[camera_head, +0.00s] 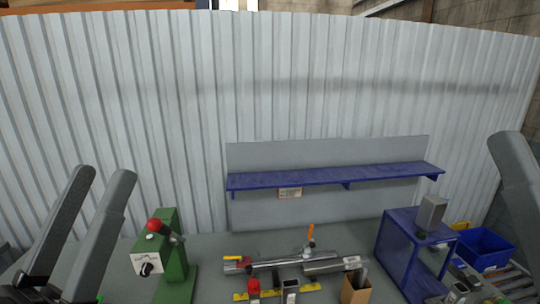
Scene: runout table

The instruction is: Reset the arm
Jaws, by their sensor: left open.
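My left gripper (103,177) stands at the lower left of the head view, with its two long grey fingers pointing up. The fingers are apart and nothing is between them. It is in front of the corrugated wall, left of the green machine. Part of my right gripper (517,180) shows as one grey finger at the right edge. The rest of it is outside the picture, so its opening cannot be told.
A green machine (171,265) with a red knob stands right of my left gripper. A clamp fixture (290,262) lies at centre front, near a brown box (355,292). A blue stand (407,238) and blue bin (486,246) are at right. A blue shelf (330,177) is behind.

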